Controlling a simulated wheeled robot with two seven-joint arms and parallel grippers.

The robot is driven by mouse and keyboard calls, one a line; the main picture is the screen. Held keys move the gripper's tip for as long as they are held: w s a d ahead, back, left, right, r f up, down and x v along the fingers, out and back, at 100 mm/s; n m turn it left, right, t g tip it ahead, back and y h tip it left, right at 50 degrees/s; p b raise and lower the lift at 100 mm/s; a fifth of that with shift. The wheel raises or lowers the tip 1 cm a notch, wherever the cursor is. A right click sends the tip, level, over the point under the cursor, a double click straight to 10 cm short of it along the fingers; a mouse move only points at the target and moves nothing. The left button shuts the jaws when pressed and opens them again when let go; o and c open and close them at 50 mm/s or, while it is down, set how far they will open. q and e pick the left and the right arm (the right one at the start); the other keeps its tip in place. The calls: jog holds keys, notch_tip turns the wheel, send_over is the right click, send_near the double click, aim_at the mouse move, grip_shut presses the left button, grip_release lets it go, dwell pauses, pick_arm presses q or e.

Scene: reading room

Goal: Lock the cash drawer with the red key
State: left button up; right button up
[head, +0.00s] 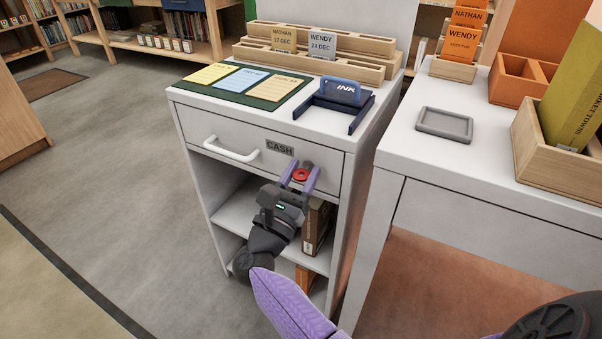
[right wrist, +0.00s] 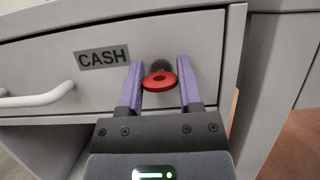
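The white cash drawer (head: 220,136) is closed flush in its cabinet, with a CASH label (head: 280,148) and a white handle (head: 231,150). The red key (head: 301,175) is at the dark round lock (right wrist: 158,66) right of the label. Its round head lies flat and wide, and its shaft is hidden. My right gripper (head: 299,178) is at the drawer front, with its purple fingers on either side of the key head, seeming to touch it. The key head also shows between the fingers in the right wrist view (right wrist: 160,82). My left gripper is not in view.
On the cabinet top are a green mat (head: 271,104) with cards, a blue INK stamp holder (head: 333,112) and wooden card racks (head: 350,66). Open shelves below hold books (head: 316,226). A white desk (head: 485,170) stands close at right. The floor at left is clear.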

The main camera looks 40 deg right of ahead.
jog(key=c, duration=0.5)
grip_shut()
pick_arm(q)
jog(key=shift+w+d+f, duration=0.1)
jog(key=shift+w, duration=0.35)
